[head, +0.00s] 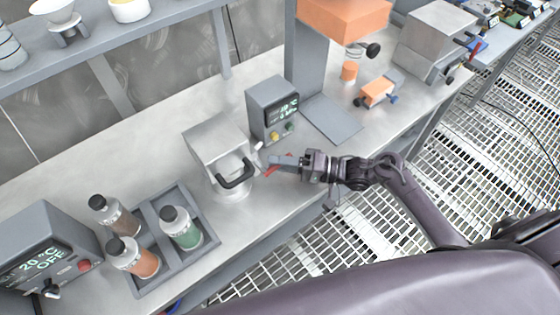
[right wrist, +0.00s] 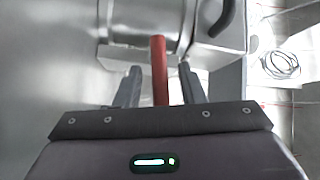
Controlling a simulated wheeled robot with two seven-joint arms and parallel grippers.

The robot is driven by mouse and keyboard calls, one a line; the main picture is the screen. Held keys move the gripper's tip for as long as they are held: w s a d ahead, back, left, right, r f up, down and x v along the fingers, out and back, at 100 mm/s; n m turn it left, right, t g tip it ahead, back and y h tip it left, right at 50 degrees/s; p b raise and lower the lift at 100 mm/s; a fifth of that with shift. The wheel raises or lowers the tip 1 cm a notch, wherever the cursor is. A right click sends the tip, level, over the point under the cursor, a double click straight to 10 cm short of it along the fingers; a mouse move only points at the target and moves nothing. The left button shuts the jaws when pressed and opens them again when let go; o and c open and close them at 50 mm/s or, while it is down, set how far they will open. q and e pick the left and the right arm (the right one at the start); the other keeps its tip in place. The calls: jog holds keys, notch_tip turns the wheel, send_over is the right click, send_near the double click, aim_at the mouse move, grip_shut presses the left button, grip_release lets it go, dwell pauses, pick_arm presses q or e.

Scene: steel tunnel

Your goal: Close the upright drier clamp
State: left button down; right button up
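A grey metal drier box (head: 217,142) with a black curved handle stands upright on the steel bench, left of the small display unit. A red clamp lever (head: 270,171) sticks out at its right side. In the right wrist view the red lever (right wrist: 160,68) stands between the two dark fingers, with a gap on each side. My right gripper (head: 277,164) is open around the lever, reaching in from the right. The drier's grey body and black handle (right wrist: 224,18) show beyond the fingers. How far the clamp is closed cannot be told. My left gripper is not in view.
A grey display unit (head: 272,110) stands close behind the right gripper. An orange-topped press (head: 345,18) stands at the back. Grated floor lies to the right.

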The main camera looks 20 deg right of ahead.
grip_shut()
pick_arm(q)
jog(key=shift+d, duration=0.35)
